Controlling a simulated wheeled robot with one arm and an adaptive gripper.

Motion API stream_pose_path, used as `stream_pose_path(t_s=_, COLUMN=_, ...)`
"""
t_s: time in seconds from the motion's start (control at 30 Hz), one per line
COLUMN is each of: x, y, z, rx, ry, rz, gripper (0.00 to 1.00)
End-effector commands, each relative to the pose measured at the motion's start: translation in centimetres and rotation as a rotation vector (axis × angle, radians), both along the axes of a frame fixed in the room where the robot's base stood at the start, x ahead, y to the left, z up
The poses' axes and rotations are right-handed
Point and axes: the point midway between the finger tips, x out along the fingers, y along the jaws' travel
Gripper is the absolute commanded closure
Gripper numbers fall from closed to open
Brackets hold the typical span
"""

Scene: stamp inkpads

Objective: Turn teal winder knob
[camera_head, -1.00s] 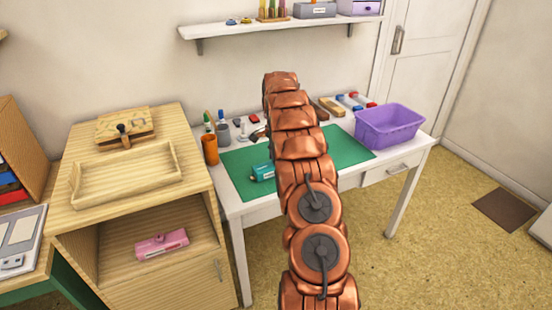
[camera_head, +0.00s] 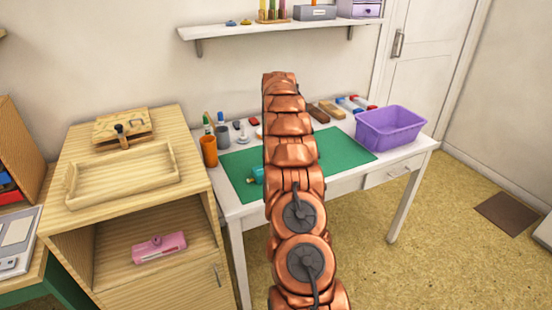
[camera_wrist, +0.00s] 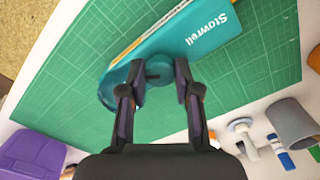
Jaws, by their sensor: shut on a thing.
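The teal winder (camera_wrist: 185,38), with white lettering on its side, lies on the green cutting mat (camera_wrist: 255,60) in the wrist view. Its round teal knob (camera_wrist: 157,72) is at its near end, between my fingertips. My gripper (camera_wrist: 159,82) is shut on the knob, one dark finger on each side. In the head view only a small teal part of the winder (camera_head: 257,176) shows left of my arm, on the mat (camera_head: 342,150). My arm hides the rest of it and my gripper there.
A purple bin (camera_head: 390,128) stands at the right of the white desk. An orange cup (camera_head: 209,151), a grey cup (camera_head: 222,136) and a white-handled stamp (camera_head: 242,134) stand behind the mat's left side. Wooden blocks (camera_head: 331,109) lie at the back. The mat's right part is clear.

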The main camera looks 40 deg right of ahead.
Motion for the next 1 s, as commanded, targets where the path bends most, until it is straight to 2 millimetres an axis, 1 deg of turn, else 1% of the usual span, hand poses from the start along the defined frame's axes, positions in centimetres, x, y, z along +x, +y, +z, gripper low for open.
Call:
stream_pose_path(t_s=0.2, x=0.0, y=0.01, z=-0.1, rx=0.001, ry=0.001, rz=0.036, gripper=1.0)
stream_pose_path(t_s=0.6, x=0.01, y=0.0, z=-0.06, rx=0.0, ry=0.0, rz=0.039, gripper=1.0)
stream_pose_path(t_s=0.63, x=0.01, y=0.0, z=-0.06, rx=0.0, ry=0.0, rz=0.039, gripper=0.65)
stream_pose_path(t_s=0.83, x=0.02, y=-0.01, z=-0.01, rx=-0.001, ry=-0.001, rz=0.039, gripper=0.44)
stream_pose_path(t_s=0.87, x=0.01, y=-0.02, z=-0.01, rx=0.0, ry=0.0, rz=0.039, gripper=0.42)
stream_pose_path(t_s=1.0, x=0.01, y=-0.02, z=0.0, rx=-0.001, ry=-0.001, rz=0.038, gripper=0.42)
